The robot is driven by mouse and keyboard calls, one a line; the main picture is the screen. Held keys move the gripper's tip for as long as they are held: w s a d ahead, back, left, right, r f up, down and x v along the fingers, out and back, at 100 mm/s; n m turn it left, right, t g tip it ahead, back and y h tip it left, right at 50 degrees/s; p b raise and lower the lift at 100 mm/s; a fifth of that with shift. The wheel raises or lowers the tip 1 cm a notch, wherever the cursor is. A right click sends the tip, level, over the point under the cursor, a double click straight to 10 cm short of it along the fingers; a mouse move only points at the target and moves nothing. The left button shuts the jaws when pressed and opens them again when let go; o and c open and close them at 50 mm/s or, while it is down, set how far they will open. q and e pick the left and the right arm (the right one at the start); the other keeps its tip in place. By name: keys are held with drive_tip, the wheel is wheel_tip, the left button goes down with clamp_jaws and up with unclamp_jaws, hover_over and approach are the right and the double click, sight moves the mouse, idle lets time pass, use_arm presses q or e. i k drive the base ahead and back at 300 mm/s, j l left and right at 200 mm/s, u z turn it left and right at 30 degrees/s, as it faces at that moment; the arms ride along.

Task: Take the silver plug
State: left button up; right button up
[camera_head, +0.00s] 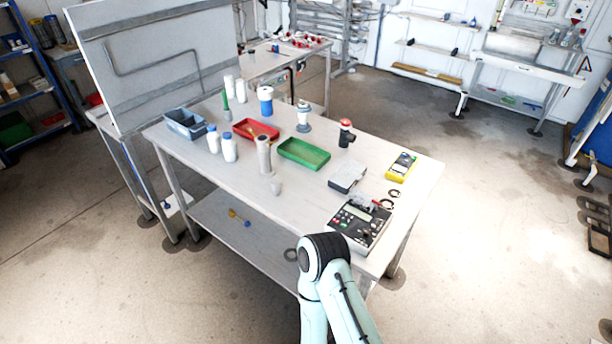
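A small grey piece (276,187) lies near the front edge of the workbench; it may be the silver plug, but it is too small to be sure. An upright grey cylinder (264,155) stands just behind it. One of my arms reaches in from the bottom centre, its bent joint in front of the bench's front right corner. Neither of my grippers shows, so what they hold is hidden.
The workbench (200,165) also carries a green tray (304,154), a red tray (256,131), a blue bin (185,123), white bottles (229,148), a control box (360,223) and a yellow meter (401,167). Open floor lies to the right.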

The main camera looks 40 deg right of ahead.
sight(274, 182)
drive_tip(key=i+j+z, duration=0.1)
drive_tip(key=i+z, duration=0.15)
drive_tip(key=z, duration=0.2)
drive_tip(key=i+j+z, duration=0.15)
drive_tip(key=z, duration=0.3)
drive_tip(key=i+j+z, duration=0.3)
drive_tip(key=z, duration=0.15)
